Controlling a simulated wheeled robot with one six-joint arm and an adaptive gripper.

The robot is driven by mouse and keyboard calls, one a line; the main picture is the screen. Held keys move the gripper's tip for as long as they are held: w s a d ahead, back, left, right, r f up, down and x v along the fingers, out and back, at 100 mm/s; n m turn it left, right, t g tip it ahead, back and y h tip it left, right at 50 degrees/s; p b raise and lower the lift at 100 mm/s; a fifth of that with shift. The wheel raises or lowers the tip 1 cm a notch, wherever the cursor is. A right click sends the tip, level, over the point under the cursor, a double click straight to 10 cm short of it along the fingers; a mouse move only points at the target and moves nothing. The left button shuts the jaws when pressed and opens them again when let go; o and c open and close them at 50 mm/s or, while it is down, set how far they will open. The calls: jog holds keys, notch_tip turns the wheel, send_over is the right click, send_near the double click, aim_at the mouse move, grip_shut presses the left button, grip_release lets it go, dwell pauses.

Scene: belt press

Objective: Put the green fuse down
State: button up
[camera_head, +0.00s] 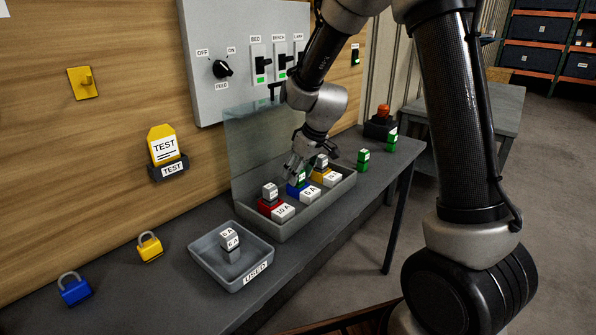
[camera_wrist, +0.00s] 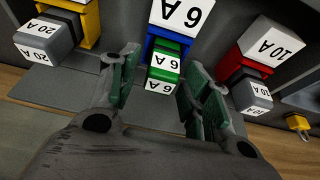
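The green fuse (camera_wrist: 165,68), with white "6 A" labels, is at the blue 6 A holder (camera_wrist: 155,48) in the wrist view. It looks seated there, though its lower end is hidden. My gripper (camera_wrist: 160,75) is open around it, one finger on each side. There is a clear gap at the left finger, while the right finger is very close to the fuse. In the head view my gripper (camera_head: 298,172) is down over the middle of the grey fuse tray (camera_head: 268,234). The green fuse (camera_head: 302,178) and the blue holder (camera_head: 293,190) are partly hidden there.
The red 10 A holder (camera_head: 268,205) and yellow 20 A holder (camera_head: 319,174) flank the blue one, both with grey fuses. A clear panel (camera_head: 255,150) stands behind. The USED tray (camera_head: 204,262) holds a grey fuse (camera_head: 230,245). Green fuses (camera_head: 363,160) (camera_head: 391,141) stand right.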

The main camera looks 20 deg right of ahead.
jog(key=v, duration=1.3)
jog(key=s+d+r+m, duration=0.1)
jog(key=s+d, duration=0.3)
jog(key=s, duration=0.5)
jog(key=s+d+r+m+h, duration=0.1)
jog(key=s+d+r+m, duration=0.1)
jog(key=s, duration=0.7)
jog(key=s+d+r+m+h, duration=0.1)
jog(key=s+d+m, duration=0.2)
jog(key=s+d, duration=0.3)
jog(key=s, duration=0.3)
jog(key=shift+r+m+t, duration=0.3)
jog(key=shift+r+m, duration=0.05)
jog(key=shift+m, duration=0.05)
jog(key=shift+d, duration=0.1)
jog(key=shift+c, duration=0.5)
